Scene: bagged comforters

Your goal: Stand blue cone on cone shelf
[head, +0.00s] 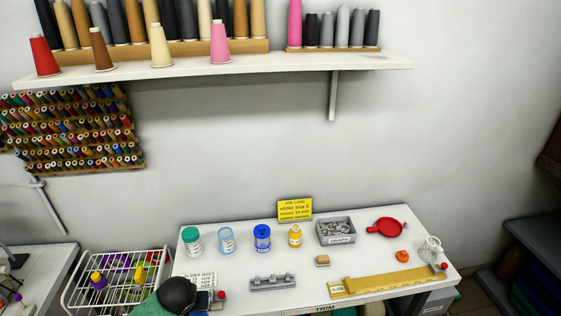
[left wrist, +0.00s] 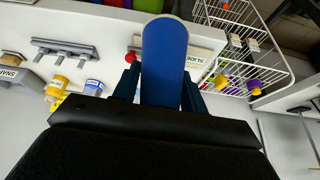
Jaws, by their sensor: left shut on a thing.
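The blue cone (left wrist: 165,55) shows in the left wrist view, upright in the picture, between the two dark fingers of my left gripper (left wrist: 160,88). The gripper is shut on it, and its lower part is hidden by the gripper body. In the head view the cone shelf (head: 340,63) is a white wall shelf at the top. A red cone (head: 44,57), a brown cone (head: 101,50), a cream cone (head: 160,46) and a pink cone (head: 220,45) stand along its front. In the head view the cone is not visible. My right gripper is not in view.
Wooden racks of cones (head: 160,50) fill the shelf's back; its front right is bare. Below stands a white table (head: 215,265) with jars, a grey tray (head: 336,231) and a red pan (head: 385,227). A white wire basket (head: 75,293) is at lower left.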

